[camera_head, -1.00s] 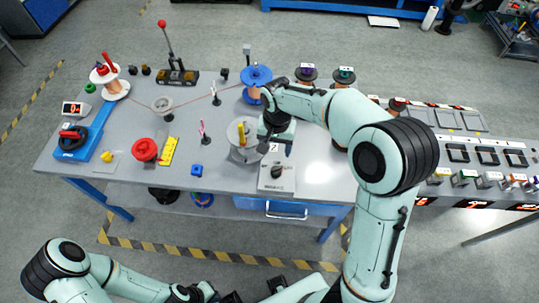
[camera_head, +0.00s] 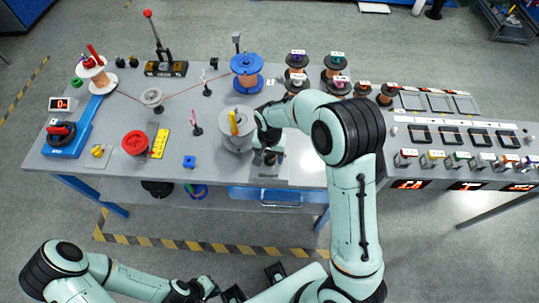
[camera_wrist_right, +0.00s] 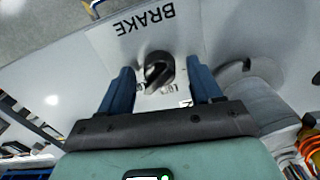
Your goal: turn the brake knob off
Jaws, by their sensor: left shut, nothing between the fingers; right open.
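The brake knob (camera_wrist_right: 158,72) is a dark knob on a pale panel (camera_wrist_right: 125,48) lettered BRAKE, seen upside down in the right wrist view. My right gripper (camera_wrist_right: 157,78) is open, with one blue finger on each side of the knob. I cannot tell whether the fingers touch it. In the head view my right gripper (camera_head: 268,158) is over the panel at the table's front edge and mostly hides the knob. My left gripper (camera_head: 208,287) is shut and empty, low in the head view, away from the table.
A grey drum with a yellow handle (camera_head: 236,128) stands just left of my right gripper. A blue-topped spool (camera_head: 247,66) is behind it. Several spools stand at the back right.

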